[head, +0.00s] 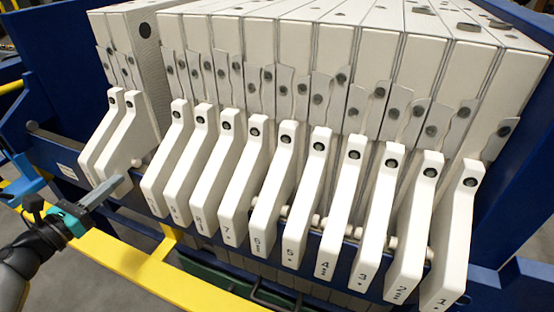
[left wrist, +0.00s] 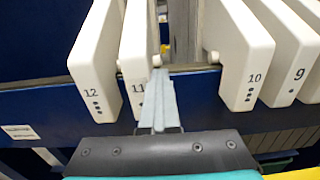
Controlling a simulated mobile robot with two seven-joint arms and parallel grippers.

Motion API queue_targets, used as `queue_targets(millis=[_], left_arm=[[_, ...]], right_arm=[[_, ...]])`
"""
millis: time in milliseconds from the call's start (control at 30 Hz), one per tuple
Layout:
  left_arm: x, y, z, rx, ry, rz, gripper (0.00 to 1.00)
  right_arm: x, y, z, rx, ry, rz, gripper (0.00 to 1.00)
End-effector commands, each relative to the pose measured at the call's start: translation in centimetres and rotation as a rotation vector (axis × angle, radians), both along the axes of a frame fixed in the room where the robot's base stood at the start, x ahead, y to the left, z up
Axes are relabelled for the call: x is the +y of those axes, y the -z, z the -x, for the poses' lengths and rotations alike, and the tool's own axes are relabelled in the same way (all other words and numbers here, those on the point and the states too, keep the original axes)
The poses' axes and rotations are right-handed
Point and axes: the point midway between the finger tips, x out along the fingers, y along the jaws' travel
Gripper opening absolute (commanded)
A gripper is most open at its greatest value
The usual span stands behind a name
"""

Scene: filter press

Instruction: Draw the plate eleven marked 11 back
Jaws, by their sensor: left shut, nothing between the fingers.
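Plate 11 (left wrist: 132,50) is a white plate with a lug marked 11 and dots below the number. In the head view its lug (head: 122,140) is the second from the left, close beside plate 12 (head: 99,132). My left gripper (head: 119,183) comes in from the left, shut and empty, with its fingertips at the lower right of that lug. In the left wrist view the closed fingers (left wrist: 157,78) overlap the right edge of lug 11 and point into the gap beside it. I cannot tell whether they touch it. My right gripper is out of view.
Plate 10 (left wrist: 238,55) stands across a gap to the right of plate 11, followed by plate 9 (left wrist: 297,72) and several more down to plate 1 (head: 450,240). A blue beam (left wrist: 50,115) runs below the lugs. A yellow rail (head: 130,262) lies lower in front.

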Motion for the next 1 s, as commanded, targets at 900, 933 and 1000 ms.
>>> queue_targets(millis=[900,933,1000], left_arm=[[4.2,-0.1,4.7,0.000,-0.019,-0.001,0.00],[4.3,-0.1,5.1,-0.001,-0.019,0.000,0.00],[4.6,-0.1,5.9,-0.001,-0.019,-0.001,0.00]], right_arm=[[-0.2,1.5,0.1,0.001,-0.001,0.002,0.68],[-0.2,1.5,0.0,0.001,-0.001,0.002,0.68],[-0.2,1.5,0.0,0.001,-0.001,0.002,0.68]])
